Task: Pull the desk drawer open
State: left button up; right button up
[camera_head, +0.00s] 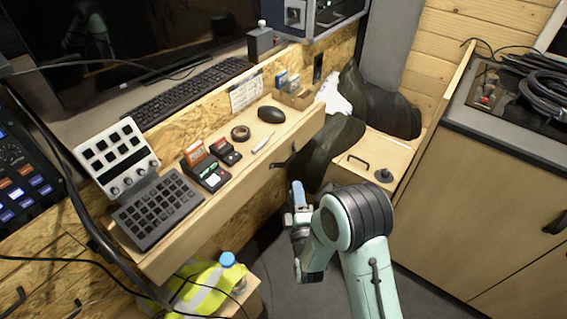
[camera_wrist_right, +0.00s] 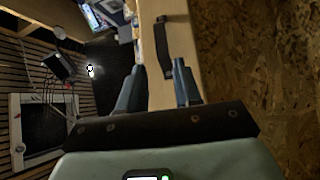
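The desk drawer's pale wood front (camera_head: 228,200) runs along the edge below the narrow top that carries small items. No open gap shows along it. Its dark bar handle (camera_head: 284,161) sits toward the right end, and the handle (camera_wrist_right: 163,48) also shows upright in the right wrist view. My right gripper (camera_head: 296,190) is just in front of and below the handle in the head view. In the right wrist view the fingers (camera_wrist_right: 157,75) are apart, with the handle ahead between their lines and nothing clearly gripped. My left gripper is not in view.
A button pad (camera_head: 158,208), tape roll (camera_head: 240,133) and mouse (camera_head: 271,114) lie on the narrow top. A dark chair (camera_head: 335,150) stands close beyond my right gripper. A wooden cabinet (camera_head: 480,190) is at right. Dark floor lies between.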

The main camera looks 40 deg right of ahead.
jog(key=b+x, duration=0.1)
jog(key=x, duration=1)
jog(key=shift+f, duration=0.15)
grip_shut()
